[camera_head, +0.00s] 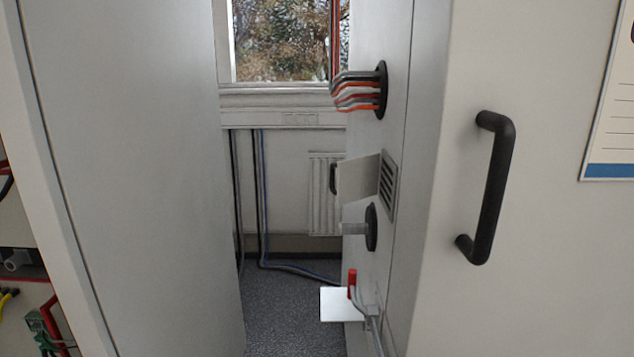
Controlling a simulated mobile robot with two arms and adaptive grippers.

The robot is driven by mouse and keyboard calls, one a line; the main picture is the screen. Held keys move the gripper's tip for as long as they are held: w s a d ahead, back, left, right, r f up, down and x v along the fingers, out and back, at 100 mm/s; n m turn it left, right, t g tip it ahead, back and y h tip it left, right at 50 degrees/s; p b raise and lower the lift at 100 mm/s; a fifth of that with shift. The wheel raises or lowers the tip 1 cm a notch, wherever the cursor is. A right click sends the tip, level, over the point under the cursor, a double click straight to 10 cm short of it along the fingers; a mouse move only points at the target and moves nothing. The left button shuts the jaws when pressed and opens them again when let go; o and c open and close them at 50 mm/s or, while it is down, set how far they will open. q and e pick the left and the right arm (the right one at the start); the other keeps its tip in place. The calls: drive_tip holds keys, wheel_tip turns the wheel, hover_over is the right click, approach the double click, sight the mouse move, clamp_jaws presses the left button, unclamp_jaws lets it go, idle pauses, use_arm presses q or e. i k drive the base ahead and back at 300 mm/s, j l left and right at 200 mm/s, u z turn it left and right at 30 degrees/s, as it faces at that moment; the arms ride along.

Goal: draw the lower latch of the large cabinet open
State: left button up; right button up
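A large light-grey cabinet (430,180) fills the right side, its front face toward me and its side wall running back along the gap. A black bar handle (492,188) stands on its front, upright and slightly tilted. I cannot make out a part that is clearly the lower latch. Low on the side wall is a small red lever (352,283) above a grey pipe (372,325). Neither of my grippers is in view.
A tall grey panel (130,180) stands at the left. Between it and the cabinet is a narrow gap with speckled floor (290,310), a radiator (325,195) and a window (283,40).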

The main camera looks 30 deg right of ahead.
sight(351, 272)
drive_tip(key=z, duration=0.45)
drive_tip(key=j+z, duration=0.15)
drive_tip(key=z, duration=0.75)
drive_tip(key=k, duration=0.05)
